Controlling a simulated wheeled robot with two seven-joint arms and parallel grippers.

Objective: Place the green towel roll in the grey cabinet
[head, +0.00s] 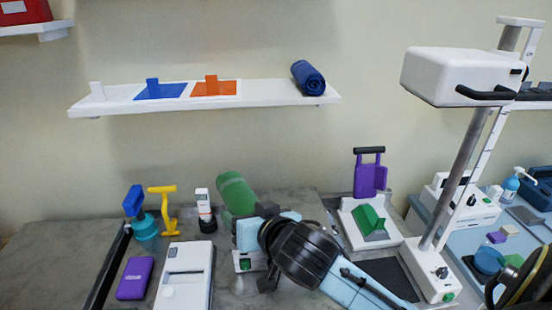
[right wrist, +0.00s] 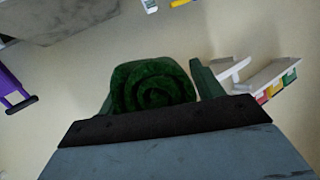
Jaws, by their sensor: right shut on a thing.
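The green towel roll (head: 235,193) is held upright, slightly tilted, above the grey counter in the head view. My right gripper (head: 248,220) is shut around its lower part. In the right wrist view the roll's spiral end (right wrist: 152,88) sits between the two fingers of the right gripper (right wrist: 155,92). I cannot make out a grey cabinet in either view. My left gripper is not in view.
A white wall shelf (head: 130,104) carries a blue roll (head: 308,77), a blue square (head: 160,91) and an orange square (head: 213,88). The counter (head: 60,250) holds a purple box (head: 135,278), a white device (head: 184,278) and a white lamp-like stand (head: 455,75).

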